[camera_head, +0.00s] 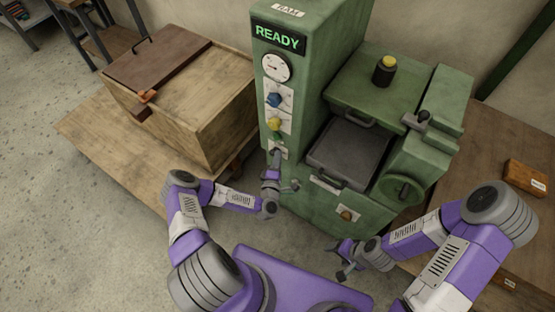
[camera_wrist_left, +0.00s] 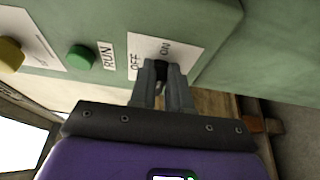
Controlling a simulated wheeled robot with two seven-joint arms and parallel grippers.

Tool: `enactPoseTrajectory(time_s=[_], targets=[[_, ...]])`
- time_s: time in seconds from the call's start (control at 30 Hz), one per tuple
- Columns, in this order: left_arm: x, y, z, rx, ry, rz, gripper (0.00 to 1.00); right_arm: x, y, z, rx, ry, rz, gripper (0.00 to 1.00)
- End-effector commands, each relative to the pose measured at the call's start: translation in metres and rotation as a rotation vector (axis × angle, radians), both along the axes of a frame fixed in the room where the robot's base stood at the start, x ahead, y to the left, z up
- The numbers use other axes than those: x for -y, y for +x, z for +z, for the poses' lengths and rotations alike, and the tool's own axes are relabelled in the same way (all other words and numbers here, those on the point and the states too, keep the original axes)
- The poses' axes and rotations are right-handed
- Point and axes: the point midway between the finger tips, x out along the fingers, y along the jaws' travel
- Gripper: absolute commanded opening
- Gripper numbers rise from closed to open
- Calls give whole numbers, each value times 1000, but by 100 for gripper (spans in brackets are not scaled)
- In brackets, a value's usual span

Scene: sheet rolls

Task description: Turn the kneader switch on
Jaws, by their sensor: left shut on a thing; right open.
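The green kneader machine (camera_head: 300,75) stands at the centre of the head view, with a lit READY display (camera_head: 278,39) on its front panel. In the left wrist view, a switch (camera_wrist_left: 161,71) sits on a white plate marked OFF and ON. My left gripper (camera_head: 272,158) is at the lower part of the panel. In the left wrist view its fingers (camera_wrist_left: 165,72) are shut on the switch, which they partly hide. I cannot tell which position the switch is in. My right gripper (camera_head: 344,262) is open and empty, low in front of the machine.
A green RUN button (camera_wrist_left: 81,57) and a yellow knob (camera_wrist_left: 10,54) are near the switch. A wooden chest (camera_head: 195,105) stands left of the machine. A grey tray (camera_head: 348,152) and a handwheel (camera_head: 402,190) are on the machine's right part. An orange-brown block (camera_head: 525,177) lies on the right table.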

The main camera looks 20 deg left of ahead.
Motion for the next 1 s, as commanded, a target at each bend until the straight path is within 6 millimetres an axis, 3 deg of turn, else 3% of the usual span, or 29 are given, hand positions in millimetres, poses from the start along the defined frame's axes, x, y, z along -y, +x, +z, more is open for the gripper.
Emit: enactPoseTrajectory(time_s=[0.53, 0.57, 0.7, 1.0], targets=[[-1, 0, 0, 5, 26, 2, 0, 0, 0, -1, 0, 0, 0, 69], [-1, 0, 0, 5, 26, 2, 20, 0, 0, -1, 0, 0, 0, 69], [-1, 0, 0, 5, 25, 1, 42, 0, 0, -1, 0, 0, 0, 69], [0, -1, 0, 4, 23, 0, 43, 0, 0, -1, 0, 0, 0, 69]])
